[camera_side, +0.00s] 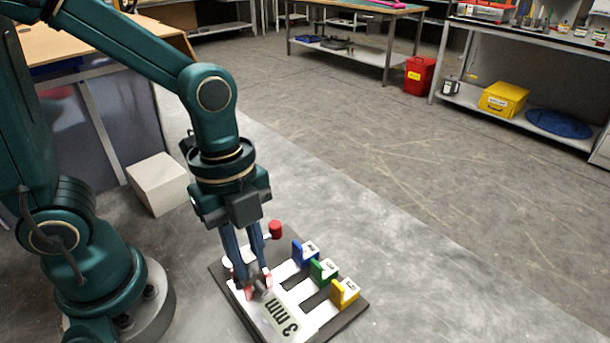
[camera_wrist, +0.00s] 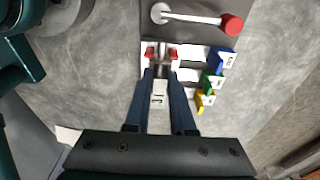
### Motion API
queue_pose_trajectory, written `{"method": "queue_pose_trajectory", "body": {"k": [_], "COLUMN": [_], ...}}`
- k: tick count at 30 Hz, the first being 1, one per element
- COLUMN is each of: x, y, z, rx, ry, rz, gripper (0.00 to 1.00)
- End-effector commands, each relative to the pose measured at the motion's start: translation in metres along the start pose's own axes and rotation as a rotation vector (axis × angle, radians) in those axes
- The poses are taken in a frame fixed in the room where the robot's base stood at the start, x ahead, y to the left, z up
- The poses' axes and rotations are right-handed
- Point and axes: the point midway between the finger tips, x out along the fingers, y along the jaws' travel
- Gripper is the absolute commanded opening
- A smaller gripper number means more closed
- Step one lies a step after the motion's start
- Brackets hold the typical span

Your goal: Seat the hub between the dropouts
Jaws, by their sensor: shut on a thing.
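My gripper (camera_side: 256,280) points down over the left side of a dark board with white parts. It also shows in the wrist view (camera_wrist: 161,68), its long blue fingers close together. It is shut on a small dark part (camera_side: 259,293), which looks like the hub. The fingers hide most of this part. Small red pieces show beside both fingertips, one of them the right red piece (camera_wrist: 174,53). I cannot make out the dropouts clearly or tell whether the hub is seated between them.
A white lever with a red knob (camera_side: 275,229) is at the board's far end. Blue (camera_side: 297,252), green (camera_side: 316,272) and yellow (camera_side: 338,294) blocks line the right side. A "3 mm" plate (camera_side: 289,318) lies in front. A pale block (camera_side: 158,184) stands behind left. Right of the board is clear.

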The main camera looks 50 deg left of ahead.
Motion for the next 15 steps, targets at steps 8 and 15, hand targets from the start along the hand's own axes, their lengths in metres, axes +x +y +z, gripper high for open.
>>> {"method": "queue_pose_trajectory", "body": {"k": [8,15], "x": [-0.0001,-0.0002], "y": [-0.0001,0.0001], "z": [-0.0001,0.0000], "rx": [0.000,0.000], "ry": [0.000,0.000], "rz": [0.000,0.001], "gripper": [0.57,0.57]}}
